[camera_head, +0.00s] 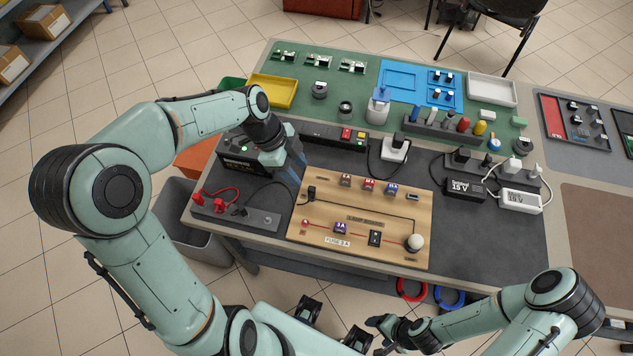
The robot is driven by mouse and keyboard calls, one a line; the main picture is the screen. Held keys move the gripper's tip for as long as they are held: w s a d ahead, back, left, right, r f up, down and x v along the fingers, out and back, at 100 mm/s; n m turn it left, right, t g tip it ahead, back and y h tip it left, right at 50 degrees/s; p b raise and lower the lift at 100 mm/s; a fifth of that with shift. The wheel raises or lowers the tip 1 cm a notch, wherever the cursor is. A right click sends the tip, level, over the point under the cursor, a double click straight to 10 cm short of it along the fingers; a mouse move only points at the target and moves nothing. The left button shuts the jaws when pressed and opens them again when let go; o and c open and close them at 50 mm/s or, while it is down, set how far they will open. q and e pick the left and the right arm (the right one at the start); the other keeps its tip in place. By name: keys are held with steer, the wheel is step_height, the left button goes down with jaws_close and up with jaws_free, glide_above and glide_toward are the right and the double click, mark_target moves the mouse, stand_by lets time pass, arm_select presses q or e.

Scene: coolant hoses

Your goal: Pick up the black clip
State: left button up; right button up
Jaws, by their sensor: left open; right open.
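A small black piece that looks like the black clip (241,210) lies on the grey strip at the table's front left, beside a red lead (222,191); a thin dark lead runs from near it. It is too small to make out clearly. Another small black piece (311,191) with a dark line from it sits on the wooden circuit board (345,250). My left gripper (293,172) is open, pointing down by the board's upper left corner, right of and beyond the strip. My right gripper (376,334) is open and empty, low in front of the table.
A black box (243,155) stands left of my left gripper. A dark bar with switches (335,135) lies behind it. Adapters (465,188) and a socket strip stand at the right.

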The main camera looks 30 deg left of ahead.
mark_target(311, 188)
arm_select(q)
steer(key=x, duration=0.5)
steer(key=shift+s, duration=0.15)
steer(key=shift+x, duration=3.2)
steer(key=shift+d+r, duration=0.15)
jaws_close()
